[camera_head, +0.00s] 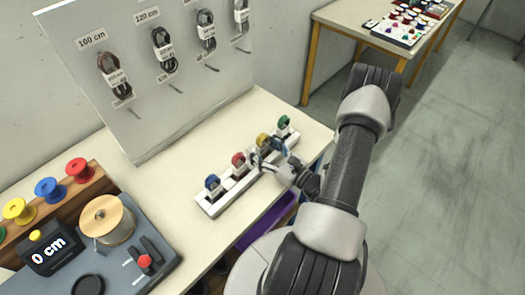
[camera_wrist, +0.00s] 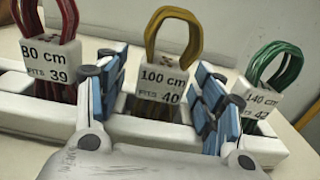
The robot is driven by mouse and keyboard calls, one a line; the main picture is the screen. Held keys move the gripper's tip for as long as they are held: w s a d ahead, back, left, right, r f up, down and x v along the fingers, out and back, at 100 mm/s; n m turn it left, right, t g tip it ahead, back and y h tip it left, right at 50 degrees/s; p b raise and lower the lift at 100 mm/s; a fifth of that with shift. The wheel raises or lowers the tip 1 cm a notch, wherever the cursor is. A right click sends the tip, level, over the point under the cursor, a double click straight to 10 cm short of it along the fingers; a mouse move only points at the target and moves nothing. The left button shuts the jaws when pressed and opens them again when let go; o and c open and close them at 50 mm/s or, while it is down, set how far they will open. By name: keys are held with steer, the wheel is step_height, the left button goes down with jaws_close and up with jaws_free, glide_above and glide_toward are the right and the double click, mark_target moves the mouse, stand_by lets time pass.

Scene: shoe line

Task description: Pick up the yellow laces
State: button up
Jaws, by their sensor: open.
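The yellow laces (camera_wrist: 174,28) are a looped bundle in a white tag marked "100 cm", upright in a slot of the white rack (camera_wrist: 25,105). In the head view the yellow laces (camera_head: 262,138) sit between the red and green bundles. My gripper (camera_wrist: 160,90) is open, with one blue-padded finger on each side of the yellow bundle's tag. In the head view my gripper (camera_head: 268,155) is at the rack, partly covering the yellow tag. Whether the pads touch the tag is not clear.
Red laces (camera_wrist: 60,18), tagged "80 cm", stand left of the yellow ones. Green laces (camera_wrist: 275,62), tagged "140 cm", stand right. Blue laces (camera_head: 212,182) are at the rack's near end. A grey board (camera_head: 160,90) with hanging laces stands behind. A spool device (camera_head: 105,220) is at lower left.

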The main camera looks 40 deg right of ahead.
steer(key=c, duration=1)
steer(key=shift+r, duration=0.1)
